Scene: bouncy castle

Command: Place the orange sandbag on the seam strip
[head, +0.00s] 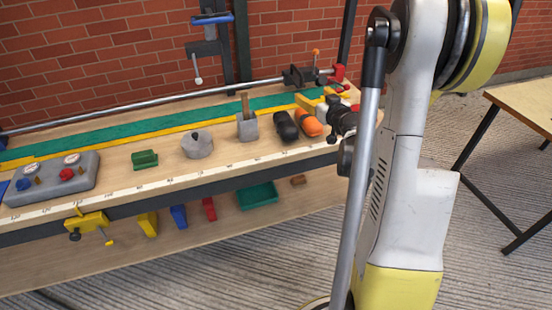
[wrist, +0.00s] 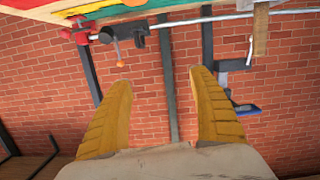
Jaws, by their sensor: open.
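The orange sandbag (head: 309,122) lies on the bench top at its right part, beside a black sandbag (head: 286,126). A long yellow strip (head: 120,141) runs along the front of a green band (head: 120,128); it looks like the seam strip, though I cannot be sure. The part of the strip I see holds no sandbag. My gripper (head: 317,97) is behind the orange sandbag in the head view, apart from it.
A grey block with a wooden handle (head: 247,128), a round grey weight (head: 197,145), a green block (head: 145,159) and a gauge box (head: 52,178) stand along the bench. A lower shelf holds a green tray (head: 258,196).

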